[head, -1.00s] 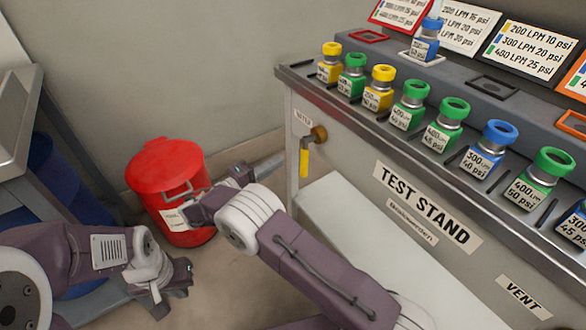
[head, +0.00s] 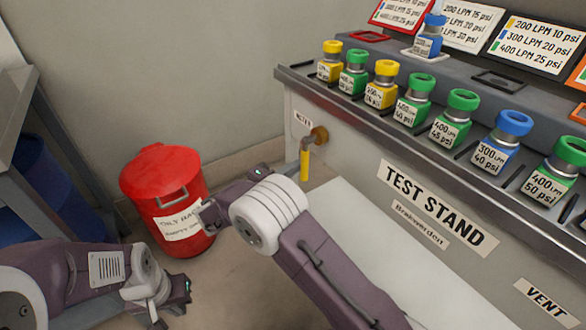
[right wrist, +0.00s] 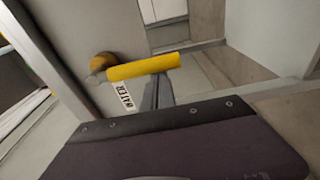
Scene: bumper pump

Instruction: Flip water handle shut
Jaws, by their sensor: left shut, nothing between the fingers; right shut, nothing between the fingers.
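The yellow water handle (head: 304,166) hangs straight down from a brass valve (head: 319,135) on the left end of the test stand's front, next to a small water label (head: 302,119). In the right wrist view the handle (right wrist: 145,68) lies across the upper middle, beside the brass fitting (right wrist: 103,63). My right gripper (head: 292,171) is shut and empty, its tip close to the left side of the handle's lower end. In the right wrist view its fingers (right wrist: 156,92) overlap the handle's edge; I cannot tell whether they touch. My left gripper (head: 184,290) is shut and empty at lower left.
A red oily-rag bin (head: 165,190) stands against the wall behind my right forearm. The test stand (head: 390,165) carries several coloured fittings on its top edge. A white lower shelf (head: 345,215) juts out under the handle. Blue barrels (head: 45,185) stand at left.

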